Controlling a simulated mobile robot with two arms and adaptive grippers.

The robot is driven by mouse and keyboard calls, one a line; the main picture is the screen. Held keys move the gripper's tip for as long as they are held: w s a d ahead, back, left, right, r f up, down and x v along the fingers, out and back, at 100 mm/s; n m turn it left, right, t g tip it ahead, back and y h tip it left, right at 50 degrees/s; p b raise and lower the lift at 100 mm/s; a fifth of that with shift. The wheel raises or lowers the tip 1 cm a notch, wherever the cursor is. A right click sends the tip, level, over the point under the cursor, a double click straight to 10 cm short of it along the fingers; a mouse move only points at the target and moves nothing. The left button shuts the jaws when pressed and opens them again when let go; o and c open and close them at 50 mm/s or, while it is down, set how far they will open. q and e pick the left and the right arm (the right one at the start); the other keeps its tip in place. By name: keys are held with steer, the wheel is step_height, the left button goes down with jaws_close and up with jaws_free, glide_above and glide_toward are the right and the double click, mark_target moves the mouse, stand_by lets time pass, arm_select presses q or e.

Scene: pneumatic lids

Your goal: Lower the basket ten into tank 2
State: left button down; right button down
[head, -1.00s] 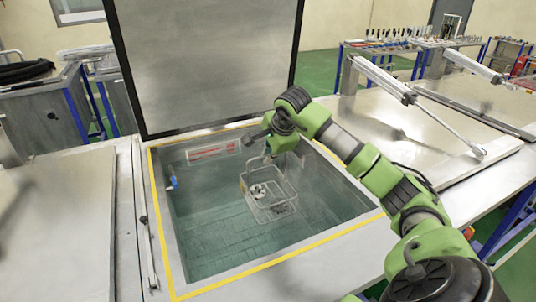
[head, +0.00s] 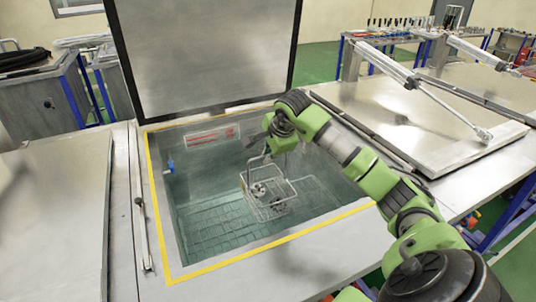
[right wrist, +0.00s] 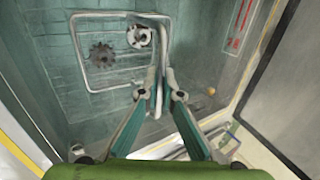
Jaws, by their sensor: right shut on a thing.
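The wire basket (head: 268,200) hangs inside the open tank (head: 205,225), below the level of its yellow-edged rim. It holds small metal parts. In the right wrist view the basket (right wrist: 101,90) shows from above, with a dark gear and a lighter round part in it. My right gripper (right wrist: 160,92) is shut on the upright basket handle. In the head view the right gripper (head: 262,150) is partly hidden by its own wrist. Whether the basket touches the tank floor cannot be told. My left gripper is out of view.
The tank's dark-framed lid (head: 200,60) stands raised behind the opening. A closed lid (head: 430,120) with a piston strut lies to the right, and another flat cover (head: 55,225) to the left. A blue fitting (head: 169,166) is on the tank's left wall.

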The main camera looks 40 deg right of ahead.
steer(key=shift+f+b, duration=3.7)
steer(key=shift+f, duration=1.25)
steer(key=shift+f+b, duration=0.4)
steer(key=shift+f, duration=0.1)
steer(key=c, duration=2.2)
jaws_free()
steer(key=shift+o, duration=0.2)
steer(key=shift+f, duration=0.1)
steer(key=s+r+p, duration=0.2)
steer(key=r+p, duration=0.1)
steer(key=r, duration=0.4)
steer(key=s+a+r+p, duration=0.1)
steer(key=r+p, duration=0.3)
steer(key=r, duration=0.4)
steer(key=s+a+r+p, duration=0.1)
steer(key=s+r+p, duration=0.2)
steer(key=r, duration=0.4)
steer(key=shift+r+p, duration=0.25)
steer(key=shift+p, duration=0.25)
